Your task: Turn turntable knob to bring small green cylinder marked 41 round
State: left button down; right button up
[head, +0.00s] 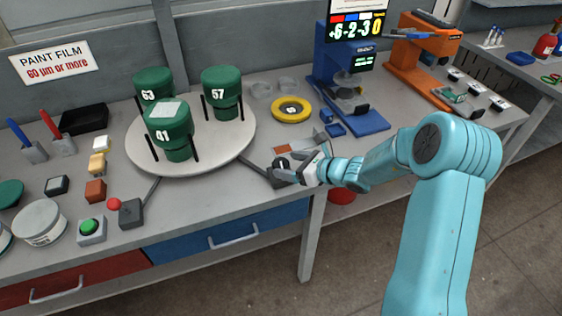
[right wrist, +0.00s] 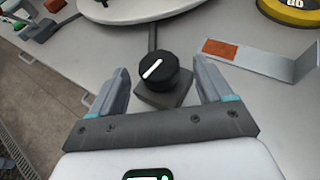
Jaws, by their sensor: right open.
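The round white turntable (head: 203,158) carries green cylinders marked 63 (head: 153,79), 57 (head: 222,90) and 41 (head: 170,127). The 41 cylinder stands at the front with a pale patch on its top. The black turntable knob (right wrist: 157,72) with a white line sits on a dark square base in the right wrist view. My right gripper (right wrist: 163,83) is open, its fingers on either side of the knob with gaps visible. In the head view my right gripper (head: 287,170) is at the knob, partly hiding it. My left gripper is not in view.
A yellow ring (head: 291,109), a blue stand (head: 340,80) and an orange stand (head: 420,55) are to the right. At left are a green button (head: 91,229), a red-topped lever box (head: 131,212) and small blocks. A bent metal plate (right wrist: 262,62) lies right of the knob.

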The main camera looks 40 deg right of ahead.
aim_at(283, 164)
jog(key=x, duration=0.3)
jog(key=shift+w+a, duration=0.15)
jog(key=shift+a, duration=0.05)
jog(key=shift+w+f, duration=0.1)
jog(key=shift+w, duration=0.05)
